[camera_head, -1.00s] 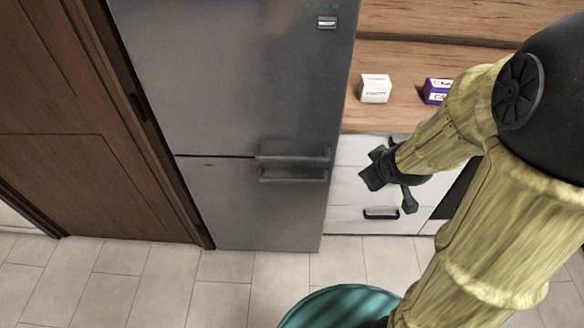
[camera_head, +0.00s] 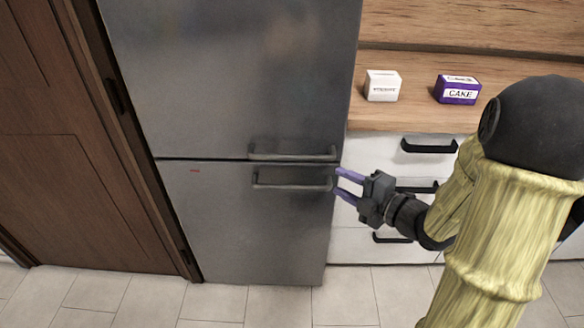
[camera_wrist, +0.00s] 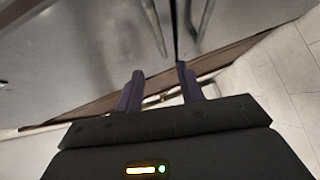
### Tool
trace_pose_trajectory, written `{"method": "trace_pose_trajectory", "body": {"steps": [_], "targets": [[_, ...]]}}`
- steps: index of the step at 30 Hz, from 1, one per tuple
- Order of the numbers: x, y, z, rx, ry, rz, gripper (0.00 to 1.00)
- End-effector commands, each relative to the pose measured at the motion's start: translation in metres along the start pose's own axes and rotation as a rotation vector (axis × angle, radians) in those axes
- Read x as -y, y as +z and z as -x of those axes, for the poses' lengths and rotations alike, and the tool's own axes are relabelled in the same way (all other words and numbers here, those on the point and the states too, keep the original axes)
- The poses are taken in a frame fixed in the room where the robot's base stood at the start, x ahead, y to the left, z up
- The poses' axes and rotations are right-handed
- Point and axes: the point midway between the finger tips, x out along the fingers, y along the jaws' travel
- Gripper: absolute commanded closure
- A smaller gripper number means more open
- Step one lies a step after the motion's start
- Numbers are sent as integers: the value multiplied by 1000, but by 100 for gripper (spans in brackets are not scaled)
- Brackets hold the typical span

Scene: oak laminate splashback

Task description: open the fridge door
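The grey steel fridge (camera_head: 235,75) stands in the middle of the head view, with its upper and lower doors shut. The upper door's bar handle (camera_head: 292,156) runs along that door's bottom edge. The lower door's handle (camera_head: 292,186) is just below it. My gripper (camera_head: 342,184) is open and empty, its two purple fingers pointing left toward the right ends of the handles. I cannot tell whether a finger touches one. In the wrist view the fingers (camera_wrist: 158,88) are apart, and the two handles (camera_wrist: 200,20) show beyond them with the door seam between.
A brown wooden door (camera_head: 70,150) is left of the fridge. To the right, white drawers (camera_head: 375,220) with black handles sit under a wooden counter (camera_head: 400,118). It holds a white box (camera_head: 383,86) and a purple cake box (camera_head: 457,89). The tiled floor (camera_head: 215,300) in front looks clear.

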Motion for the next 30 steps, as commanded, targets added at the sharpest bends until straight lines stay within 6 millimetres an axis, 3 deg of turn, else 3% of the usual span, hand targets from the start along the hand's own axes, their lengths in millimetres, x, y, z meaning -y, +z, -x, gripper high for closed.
{"method": "trace_pose_trajectory", "body": {"steps": [8,14,30], "targets": [[-2,0,-1,2,-1,-2,62],[-1,0,-15,0,-3,-2,62],[0,0,-107,0,-2,-3,62]]}}
